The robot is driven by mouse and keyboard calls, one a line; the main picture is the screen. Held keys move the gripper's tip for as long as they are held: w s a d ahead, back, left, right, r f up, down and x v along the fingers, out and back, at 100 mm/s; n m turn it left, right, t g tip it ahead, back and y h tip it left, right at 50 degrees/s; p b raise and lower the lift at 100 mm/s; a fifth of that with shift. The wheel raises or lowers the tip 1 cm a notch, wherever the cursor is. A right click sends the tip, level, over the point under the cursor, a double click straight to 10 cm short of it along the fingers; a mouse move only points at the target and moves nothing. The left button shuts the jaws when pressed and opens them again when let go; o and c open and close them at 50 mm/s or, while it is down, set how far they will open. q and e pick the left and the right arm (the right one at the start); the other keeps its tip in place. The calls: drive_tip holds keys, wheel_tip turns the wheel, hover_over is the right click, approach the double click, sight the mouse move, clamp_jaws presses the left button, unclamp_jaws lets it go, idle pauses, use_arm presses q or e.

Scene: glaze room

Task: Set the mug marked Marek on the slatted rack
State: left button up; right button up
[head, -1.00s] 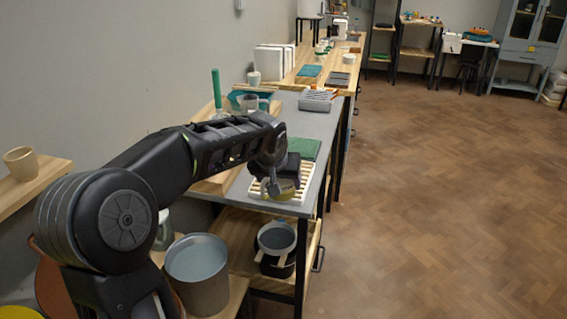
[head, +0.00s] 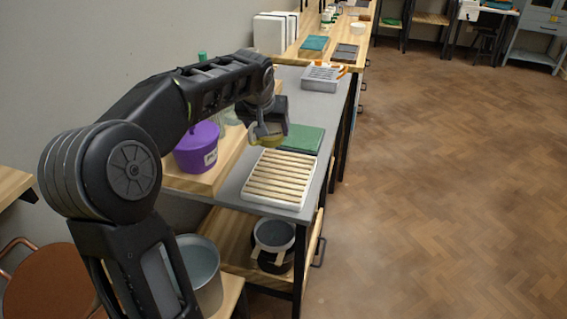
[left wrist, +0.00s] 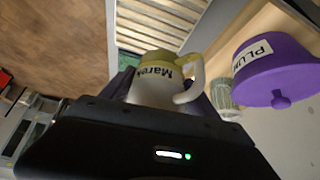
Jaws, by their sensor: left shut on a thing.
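The mug marked Marek (left wrist: 155,85) is pale with a yellow-green band and a white handle. It fills the gap between the fingers of my left gripper (left wrist: 165,92) in the left wrist view. In the head view my left gripper (head: 268,130) is shut on the mug (head: 264,141), which is mostly hidden by the fingers. The slatted rack (head: 275,182) lies empty on the grey bench top. The mug appears near the rack's far left edge; its height above the bench is hard to tell. The rack's slats (left wrist: 178,18) also show in the left wrist view.
A purple lidded pot (head: 196,152) stands on a wooden board left of the rack. A green mat (head: 303,140) lies just beyond the rack. A grey ridged tray (head: 320,78) is further along the bench. A metal bucket (head: 202,270) stands low at the left.

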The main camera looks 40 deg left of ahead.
sight(267, 144)
use_arm(q)
drive_tip(key=shift+s+d+r, duration=0.15)
drive_tip(key=shift+s+r, duration=0.05)
drive_tip(key=shift+s, duration=0.05)
drive_tip(key=shift+f, duration=3.15)
drive_tip(key=shift+f, duration=1.9)
drive_tip(key=shift+w+f+b, duration=0.1)
drive_tip(key=shift+f+b, duration=0.1)
drive_tip(key=shift+b, duration=0.15)
drive_tip(key=o, duration=1.7)
drive_tip(key=shift+r, duration=0.1)
